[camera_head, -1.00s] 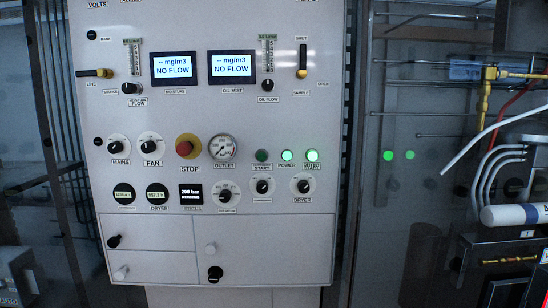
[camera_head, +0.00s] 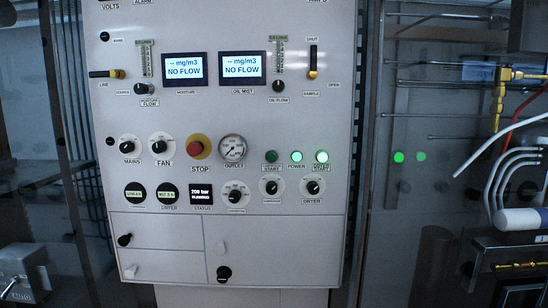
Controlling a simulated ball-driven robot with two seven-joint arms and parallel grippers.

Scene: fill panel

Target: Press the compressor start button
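The grey control panel (camera_head: 230,120) stands upright in front of me. On its right side, a row holds a dark green round button (camera_head: 271,157) with a label ending in START, a lit pale green POWER light (camera_head: 296,157), and a lit pale green round light or button (camera_head: 321,157) with another START label. The small print above START is too blurred to read, so I cannot tell which one is the compressor's. Neither of my grippers is in view. Nothing covers the row.
A red STOP button on a yellow base (camera_head: 199,148) and a pressure gauge (camera_head: 232,148) sit left of the row. Rotary knobs, including DRYER (camera_head: 313,187), lie below. Two screens (camera_head: 184,70) (camera_head: 239,69) read NO FLOW. Pipes and a white cylinder (camera_head: 522,219) are at the right.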

